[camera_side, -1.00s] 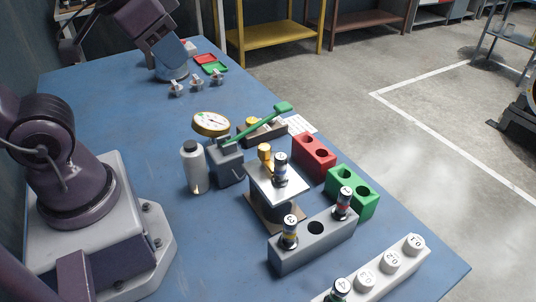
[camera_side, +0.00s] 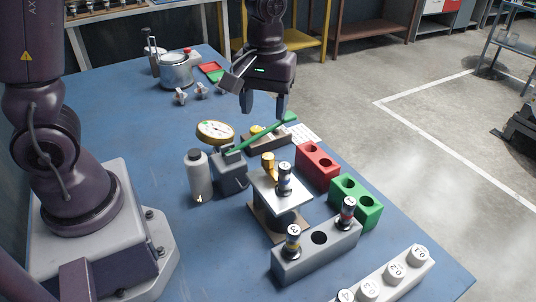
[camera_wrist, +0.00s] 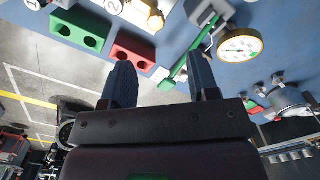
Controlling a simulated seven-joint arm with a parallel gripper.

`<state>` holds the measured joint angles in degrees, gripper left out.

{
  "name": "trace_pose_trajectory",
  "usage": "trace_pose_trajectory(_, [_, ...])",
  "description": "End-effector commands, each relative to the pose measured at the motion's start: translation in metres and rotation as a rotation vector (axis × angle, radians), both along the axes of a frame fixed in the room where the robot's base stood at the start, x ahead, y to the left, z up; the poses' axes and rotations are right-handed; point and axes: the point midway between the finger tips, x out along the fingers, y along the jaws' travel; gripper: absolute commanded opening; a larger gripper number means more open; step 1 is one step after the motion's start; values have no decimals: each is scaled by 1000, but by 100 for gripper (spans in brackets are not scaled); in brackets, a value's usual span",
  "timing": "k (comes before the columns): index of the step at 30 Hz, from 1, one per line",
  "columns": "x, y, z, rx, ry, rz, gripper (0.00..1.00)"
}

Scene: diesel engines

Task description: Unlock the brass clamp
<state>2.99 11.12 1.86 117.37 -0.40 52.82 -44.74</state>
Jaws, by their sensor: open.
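A small brass clamp (camera_side: 268,161) stands upright at the back edge of a square metal plate (camera_side: 268,188) on a stand, beside a numbered injector (camera_side: 284,178). A brass part also shows in the wrist view (camera_wrist: 155,22) at the top. My gripper (camera_side: 264,106) is open and empty, pointing down above the far end of a green lever (camera_side: 262,135), behind and above the brass clamp. In the wrist view, my gripper's two fingers (camera_wrist: 161,62) are spread apart with nothing between them.
Red (camera_side: 317,160) and green (camera_side: 355,200) blocks stand right. A grey injector rack (camera_side: 315,248) is in front. The table's left middle is clear.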

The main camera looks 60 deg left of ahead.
Motion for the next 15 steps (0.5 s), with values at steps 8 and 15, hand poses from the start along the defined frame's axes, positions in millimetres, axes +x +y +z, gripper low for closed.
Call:
trace_pose_trajectory(8, [8,0,4,2,-21,216,55])
trace_pose_trajectory(15, [7,0,-31,3,-15,220,55])
